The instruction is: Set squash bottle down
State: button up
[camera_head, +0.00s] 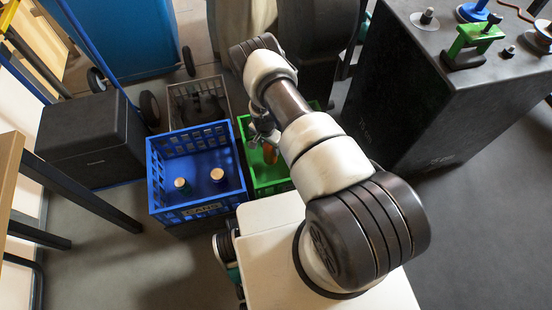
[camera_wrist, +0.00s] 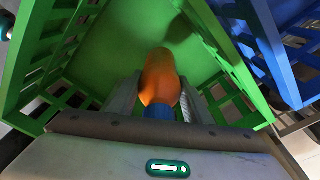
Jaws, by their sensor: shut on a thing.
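The squash bottle (camera_wrist: 160,78) is orange with a blue part at its near end. In the wrist view it sits between the fingers of my gripper (camera_wrist: 157,100), which is shut on it. The bottle is inside the green crate (camera_wrist: 250,85), over its green floor; I cannot tell whether it touches the floor. In the head view the orange bottle (camera_head: 270,154) shows only in part beside my arm, within the green crate (camera_head: 262,185). My arm hides much of that crate and my fingertips there.
A blue crate (camera_head: 155,190) with two light-capped bottles stands left of the green crate. A grey crate (camera_head: 180,92) is behind it. A black box (camera_head: 92,140) on a trolley stands at left. A large dark block (camera_head: 425,110) with clamps on top stands at right.

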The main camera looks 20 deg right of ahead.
aim_at(270, 155)
jog(key=shift+f+b, duration=0.8)
jog(key=shift+f, duration=2.3)
jog(key=shift+f+b, duration=0.25)
jog(key=shift+b, duration=0.1)
jog(key=o, duration=1.1)
jog(key=shift+r, duration=0.1)
